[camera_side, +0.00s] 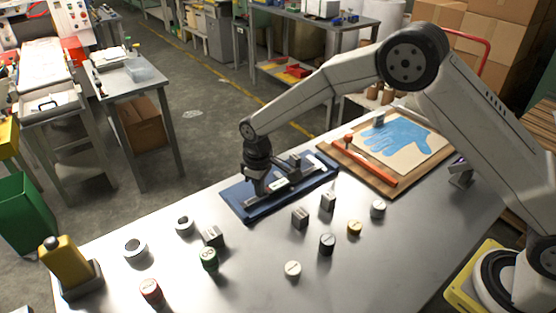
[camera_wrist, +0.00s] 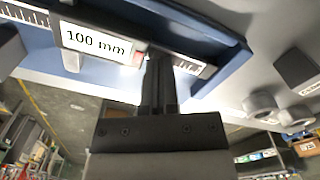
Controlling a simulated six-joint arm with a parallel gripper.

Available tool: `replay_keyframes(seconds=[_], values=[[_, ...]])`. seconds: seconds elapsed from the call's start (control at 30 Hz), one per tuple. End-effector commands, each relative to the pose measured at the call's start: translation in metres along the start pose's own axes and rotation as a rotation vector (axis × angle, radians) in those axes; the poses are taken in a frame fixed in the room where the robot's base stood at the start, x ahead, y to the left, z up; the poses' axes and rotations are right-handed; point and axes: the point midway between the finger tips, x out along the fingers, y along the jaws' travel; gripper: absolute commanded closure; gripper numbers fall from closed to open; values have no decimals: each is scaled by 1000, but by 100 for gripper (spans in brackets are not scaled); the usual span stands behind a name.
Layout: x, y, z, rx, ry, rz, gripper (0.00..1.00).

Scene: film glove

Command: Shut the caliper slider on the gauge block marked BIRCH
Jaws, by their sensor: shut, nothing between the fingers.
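The caliper (camera_side: 284,183) lies along the blue tray (camera_side: 243,211) in the middle of the table. My gripper (camera_side: 259,193) is down at the left part of the tray. In the wrist view the gripper (camera_wrist: 159,62) has its dark fingers together beside the beam, right of the label; I cannot tell whether they touch it. Small dark blocks (camera_side: 300,217) stand in front of the tray. I cannot read BIRCH on any block.
Another block (camera_side: 328,201) and a grey block (camera_side: 213,236) stand nearby. Metal rings (camera_side: 136,251), a green weight (camera_side: 208,259) and several round pieces are scattered in front. A wooden board (camera_side: 398,180) with a blue glove lies right of the tray. A yellow bottle (camera_side: 66,262) stands at left.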

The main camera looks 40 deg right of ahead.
Motion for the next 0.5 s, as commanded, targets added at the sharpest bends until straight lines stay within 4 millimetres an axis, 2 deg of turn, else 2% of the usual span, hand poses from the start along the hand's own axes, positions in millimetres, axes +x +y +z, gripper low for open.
replay_keyframes(seconds=[0.5], values=[[0,4,2,1,0,0,100]])
